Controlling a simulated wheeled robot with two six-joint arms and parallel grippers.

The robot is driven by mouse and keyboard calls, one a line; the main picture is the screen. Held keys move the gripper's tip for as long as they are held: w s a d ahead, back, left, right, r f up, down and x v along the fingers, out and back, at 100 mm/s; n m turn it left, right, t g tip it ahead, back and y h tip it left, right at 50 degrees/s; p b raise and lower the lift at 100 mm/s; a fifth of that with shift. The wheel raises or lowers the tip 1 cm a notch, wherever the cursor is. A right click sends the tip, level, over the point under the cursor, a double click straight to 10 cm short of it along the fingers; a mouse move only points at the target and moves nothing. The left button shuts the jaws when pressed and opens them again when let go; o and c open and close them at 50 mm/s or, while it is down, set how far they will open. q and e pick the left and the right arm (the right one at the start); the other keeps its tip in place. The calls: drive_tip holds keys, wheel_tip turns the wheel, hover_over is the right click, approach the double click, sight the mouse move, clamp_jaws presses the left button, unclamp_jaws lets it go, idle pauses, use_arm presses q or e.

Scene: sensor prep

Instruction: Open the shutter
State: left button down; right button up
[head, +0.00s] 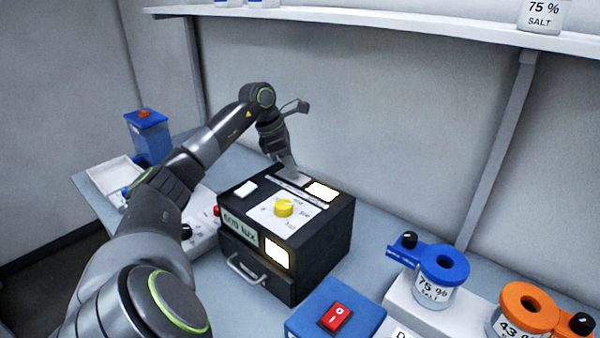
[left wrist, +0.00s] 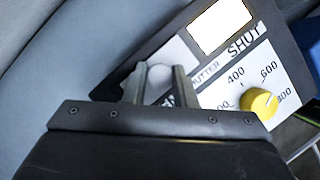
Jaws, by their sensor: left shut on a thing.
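A black box (head: 328,238) with a yellow dial (head: 284,207), marked with numbers, stands on the bench. The dial also shows in the wrist view (left wrist: 259,103). A white strip with the letters "SHUT" (left wrist: 244,40) and part of "SHUTTER" runs along the box's back top edge, beside a lit window (head: 322,191). My left gripper (head: 290,173) reaches down onto the back left of this strip. My right gripper is out of view.
A second lit window (head: 277,252) and a handle (head: 245,270) are on the box's front. A blue block with a red switch (head: 336,317) stands in front. Blue-ringed (head: 438,270) and orange-ringed (head: 525,312) jars stand right. A shelf (head: 390,20) crosses the wall above.

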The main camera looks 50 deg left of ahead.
use_arm(q)
drive_tip(key=c, duration=1.2)
unclamp_jaws()
drive_tip(key=b+v, duration=0.1)
drive_tip(key=v, duration=1.6)
drive_tip(key=shift+s+r, duration=0.15)
drive_tip(key=shift+r, duration=0.05)
drive_tip(key=shift+f, duration=0.1)
